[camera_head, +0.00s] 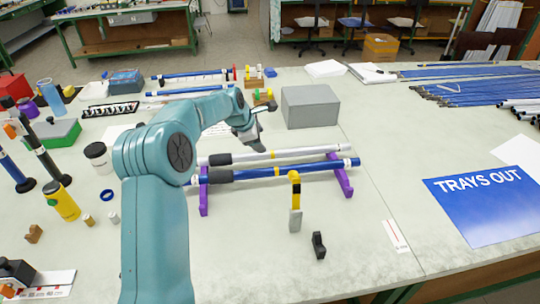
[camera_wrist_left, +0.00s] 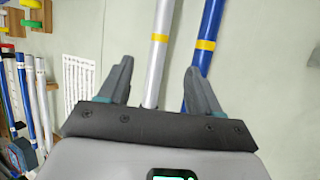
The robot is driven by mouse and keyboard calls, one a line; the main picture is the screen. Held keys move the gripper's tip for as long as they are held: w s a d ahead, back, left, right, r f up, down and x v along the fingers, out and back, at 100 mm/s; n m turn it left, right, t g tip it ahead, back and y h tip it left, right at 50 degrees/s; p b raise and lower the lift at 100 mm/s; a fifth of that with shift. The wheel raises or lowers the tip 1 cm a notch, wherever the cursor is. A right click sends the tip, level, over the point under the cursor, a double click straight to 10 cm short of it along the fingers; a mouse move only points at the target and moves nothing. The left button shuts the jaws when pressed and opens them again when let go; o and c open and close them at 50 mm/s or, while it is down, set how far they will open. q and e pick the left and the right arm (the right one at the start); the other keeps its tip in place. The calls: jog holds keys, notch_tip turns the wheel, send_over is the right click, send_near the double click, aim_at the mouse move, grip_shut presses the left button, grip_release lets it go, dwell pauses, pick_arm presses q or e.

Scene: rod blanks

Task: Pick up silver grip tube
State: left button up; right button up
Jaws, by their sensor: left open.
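The silver grip tube (camera_head: 310,151) lies across a purple-ended stand, with a dark grip on its left part and a yellow band near its middle. A blue tube (camera_head: 315,167) with a similar dark grip lies parallel on the near side. My left gripper (camera_head: 259,146) is above the silver tube, close to its middle. In the left wrist view the open fingers (camera_wrist_left: 158,85) have the silver tube (camera_wrist_left: 157,60) running between them in the picture, and the blue tube (camera_wrist_left: 208,40) passes beside the right finger. Contact cannot be told. My right gripper is not in view.
The purple stand (camera_head: 203,195) holds both tubes. A grey box (camera_head: 310,106) stands behind them. A yellow-and-grey tool (camera_head: 295,200) and a small black block (camera_head: 318,245) are in front. A blue sign (camera_head: 485,200) lies at right. Bottles and rods crowd the left.

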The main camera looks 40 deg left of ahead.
pick_arm(q)
send_near(271, 153)
jog(key=x, duration=0.4)
jog(key=shift+w+d+f+p, duration=0.1)
jog(key=shift+w+f+p, duration=0.25)
jog(key=shift+p, duration=0.15)
jog(key=shift+w+f, duration=0.15)
jog(key=shift+f, duration=0.2)
jog(key=p+x, duration=0.1)
jog(key=x, duration=0.3)
jog(key=shift+w+a+f, duration=0.1)
jog(key=shift+a+f, duration=0.05)
jog(key=shift+a, duration=0.05)
jog(key=c, duration=1.2)
